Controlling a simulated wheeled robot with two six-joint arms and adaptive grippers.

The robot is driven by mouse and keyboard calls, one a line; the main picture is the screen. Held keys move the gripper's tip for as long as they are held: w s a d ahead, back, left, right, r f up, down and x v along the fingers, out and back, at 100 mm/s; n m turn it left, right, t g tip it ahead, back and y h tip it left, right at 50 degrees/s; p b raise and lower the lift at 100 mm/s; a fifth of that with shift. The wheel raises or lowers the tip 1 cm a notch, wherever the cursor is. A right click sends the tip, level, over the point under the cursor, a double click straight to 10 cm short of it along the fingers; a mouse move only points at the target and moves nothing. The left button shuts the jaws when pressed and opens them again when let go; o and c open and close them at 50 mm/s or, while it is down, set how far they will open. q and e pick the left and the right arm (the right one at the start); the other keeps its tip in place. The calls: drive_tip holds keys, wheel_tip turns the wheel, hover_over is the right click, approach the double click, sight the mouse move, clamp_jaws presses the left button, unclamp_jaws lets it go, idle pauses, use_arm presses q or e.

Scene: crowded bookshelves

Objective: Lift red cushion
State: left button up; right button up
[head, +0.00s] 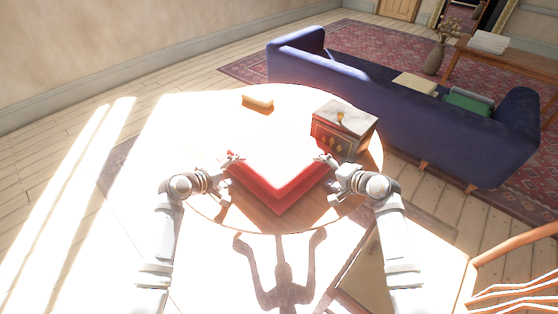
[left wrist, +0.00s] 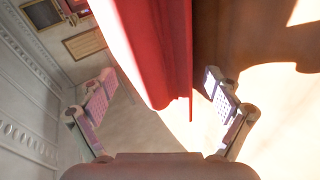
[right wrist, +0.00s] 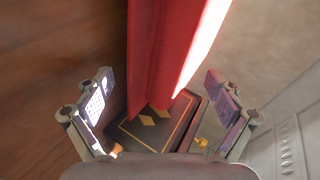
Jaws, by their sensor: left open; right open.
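The red cushion (head: 279,194) lies on the round table, one corner toward me. Its top is washed out by sunlight; its red sides show. My left gripper (head: 227,180) is open at the cushion's left corner. In the left wrist view the cushion's edge (left wrist: 165,50) reaches between the spread fingers, with gaps on both sides. My right gripper (head: 329,178) is open at the right corner. In the right wrist view the cushion's edge (right wrist: 160,50) lies between its open fingers, with gaps on both sides.
A dark decorated box (head: 343,124) stands on the round table (head: 205,122) just behind my right gripper; it also shows beyond the cushion in the right wrist view (right wrist: 135,137). A small tan block (head: 258,102) lies toward the back. A blue sofa (head: 400,110) stands behind the table.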

sight(242, 168)
use_arm(q)
drive_tip(key=shift+x, duration=1.6)
use_arm(e)
drive_tip(key=shift+x, duration=1.6)
use_arm(q)
drive_tip(key=c, duration=1.4)
use_arm(e)
drive_tip(key=shift+r, duration=0.1)
drive_tip(key=c, duration=1.4)
use_arm(q)
drive_tip(key=shift+r, duration=0.1)
drive_tip(key=shift+c, duration=0.5)
use_arm(e)
drive_tip(key=shift+c, duration=0.9)
